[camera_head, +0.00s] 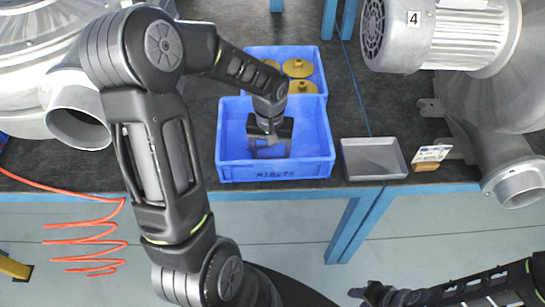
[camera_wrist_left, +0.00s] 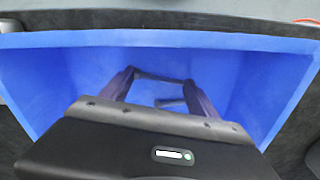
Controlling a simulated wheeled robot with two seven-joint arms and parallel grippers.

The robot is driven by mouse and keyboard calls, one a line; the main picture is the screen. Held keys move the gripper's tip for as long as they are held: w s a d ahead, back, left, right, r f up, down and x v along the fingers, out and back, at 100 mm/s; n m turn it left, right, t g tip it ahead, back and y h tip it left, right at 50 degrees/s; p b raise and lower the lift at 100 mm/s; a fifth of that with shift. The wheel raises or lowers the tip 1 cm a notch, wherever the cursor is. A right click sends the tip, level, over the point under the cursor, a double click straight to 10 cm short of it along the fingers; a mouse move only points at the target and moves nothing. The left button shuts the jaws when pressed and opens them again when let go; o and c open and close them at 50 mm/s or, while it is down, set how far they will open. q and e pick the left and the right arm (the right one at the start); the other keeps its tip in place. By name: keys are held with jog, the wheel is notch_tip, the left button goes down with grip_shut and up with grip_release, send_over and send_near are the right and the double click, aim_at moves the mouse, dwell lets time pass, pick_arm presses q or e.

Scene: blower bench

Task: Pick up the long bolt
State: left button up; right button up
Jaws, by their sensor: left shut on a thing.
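My left gripper (camera_head: 270,151) reaches down into the front blue bin (camera_head: 226,166), whose front wall carries a dark printed label. In the left wrist view the two dark fingers (camera_wrist_left: 160,83) stand apart inside the bin. A thin dark rod, which looks like the long bolt (camera_wrist_left: 162,77), spans between the fingertips, and the gripper is shut on it. A second short dark piece shows just below it; I cannot tell what it is. The bolt's ends are hidden by the fingers. My right gripper (camera_head: 366,293) hangs low at the bottom right, away from the bench; its jaws are too small to read.
A second blue bin (camera_head: 318,62) with yellow flanged parts (camera_head: 298,68) stands directly behind. A grey metal tray (camera_head: 374,158) and a small tag card (camera_head: 432,153) lie to the right. Large blower housings (camera_head: 440,40) flank both sides. Free floor lies in front of the bench.

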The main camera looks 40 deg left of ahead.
aim_at(271, 157)
pick_arm(q)
jog(key=shift+c, duration=0.5)
jog(key=shift+r, duration=0.1)
jog(key=shift+r, duration=0.25)
notch_tip(271, 157, up, 9)
jog(key=shift+r, duration=0.15)
jog(key=shift+d, duration=0.1)
dwell(0.4)
